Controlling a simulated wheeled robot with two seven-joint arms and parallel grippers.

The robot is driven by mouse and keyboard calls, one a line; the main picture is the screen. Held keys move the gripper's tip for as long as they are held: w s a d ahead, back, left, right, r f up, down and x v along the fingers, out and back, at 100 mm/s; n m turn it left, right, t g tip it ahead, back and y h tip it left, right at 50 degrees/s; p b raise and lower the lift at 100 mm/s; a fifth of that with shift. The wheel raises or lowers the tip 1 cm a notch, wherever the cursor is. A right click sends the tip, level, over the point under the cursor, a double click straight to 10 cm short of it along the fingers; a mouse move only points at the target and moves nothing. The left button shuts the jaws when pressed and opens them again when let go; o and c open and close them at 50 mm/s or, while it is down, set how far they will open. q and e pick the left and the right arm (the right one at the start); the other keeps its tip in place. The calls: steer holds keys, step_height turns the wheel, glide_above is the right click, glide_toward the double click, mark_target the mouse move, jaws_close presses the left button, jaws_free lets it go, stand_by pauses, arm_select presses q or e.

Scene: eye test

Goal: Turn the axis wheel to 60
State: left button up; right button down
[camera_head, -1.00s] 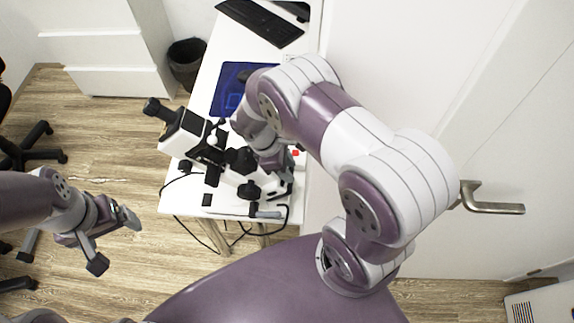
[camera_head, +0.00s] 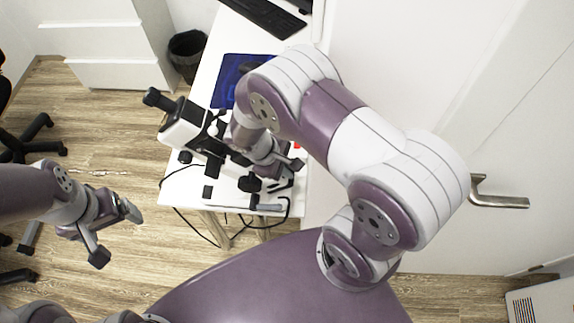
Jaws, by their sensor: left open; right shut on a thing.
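A white and black eye-test instrument (camera_head: 184,131) stands on a white table at the centre left. It has dark knobs, such as the one at its lower part (camera_head: 249,183). My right gripper (camera_head: 275,167) reaches down over the instrument's right side. It is shut on a part of the instrument, but its fingertips and that part are mostly hidden. I cannot make out the axis wheel or any scale reading. My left gripper (camera_head: 115,234) is open and empty over the floor, left of the table and apart from it.
The white table (camera_head: 178,197) also carries a blue mat (camera_head: 228,85) and a black keyboard (camera_head: 264,17). Cables hang from its front edge. A dark bin (camera_head: 187,52) stands behind left. A door with a handle (camera_head: 499,200) is at the right.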

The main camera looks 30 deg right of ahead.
steer(key=c, duration=1.2)
jaws_free()
steer(key=shift+r, duration=0.1)
steer(key=v, duration=1.2)
steer(key=shift+a+r+p, duration=0.2)
steer(key=shift+r+p, duration=0.1)
